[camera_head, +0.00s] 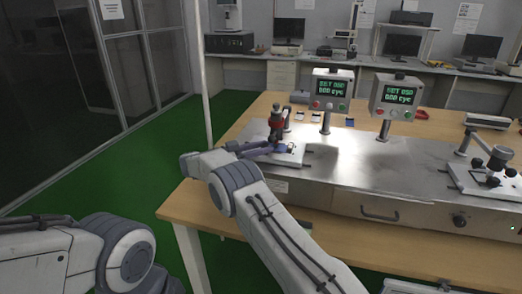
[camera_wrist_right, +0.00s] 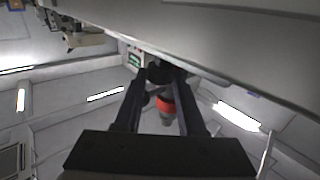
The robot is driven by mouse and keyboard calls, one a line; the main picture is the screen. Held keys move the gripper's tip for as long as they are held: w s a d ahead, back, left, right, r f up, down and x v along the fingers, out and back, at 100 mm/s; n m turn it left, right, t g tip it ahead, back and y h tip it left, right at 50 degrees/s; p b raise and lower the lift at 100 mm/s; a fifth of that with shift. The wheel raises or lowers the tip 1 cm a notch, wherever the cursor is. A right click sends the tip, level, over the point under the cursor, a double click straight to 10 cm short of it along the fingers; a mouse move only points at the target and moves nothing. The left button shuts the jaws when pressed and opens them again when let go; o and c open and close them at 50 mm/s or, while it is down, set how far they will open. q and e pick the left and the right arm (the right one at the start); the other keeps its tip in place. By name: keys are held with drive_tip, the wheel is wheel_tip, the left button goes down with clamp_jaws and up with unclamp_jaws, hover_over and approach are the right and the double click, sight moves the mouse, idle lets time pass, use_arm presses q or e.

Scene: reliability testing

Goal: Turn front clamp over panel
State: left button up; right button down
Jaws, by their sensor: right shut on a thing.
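A test fixture with a pale base plate (camera_head: 295,158) stands on the left part of the metal bench top. A dark upright part with a red band (camera_head: 276,123) rises from it. My right gripper (camera_head: 268,148) reaches the fixture from the left, low beside this upright part. In the right wrist view, the gripper (camera_wrist_right: 160,78) is shut on a dark clamp part (camera_wrist_right: 159,70) between its fingertips. The red-banded part (camera_wrist_right: 165,104) shows between the fingers. The panel under the clamp is too small and covered to make out. My left gripper is out of view.
A second fixture (camera_head: 488,180) stands at the right of the bench. Two control boxes with green screens (camera_head: 331,90) (camera_head: 397,96) stand behind. Several small flat pieces (camera_head: 315,117) lie at the back. The metal top (camera_head: 370,165) between the fixtures is clear.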

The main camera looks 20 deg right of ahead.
drive_tip(key=shift+d+r, duration=0.15)
idle(0.3)
drive_tip(key=c, duration=0.8)
unclamp_jaws()
drive_tip(key=shift+o, duration=0.2)
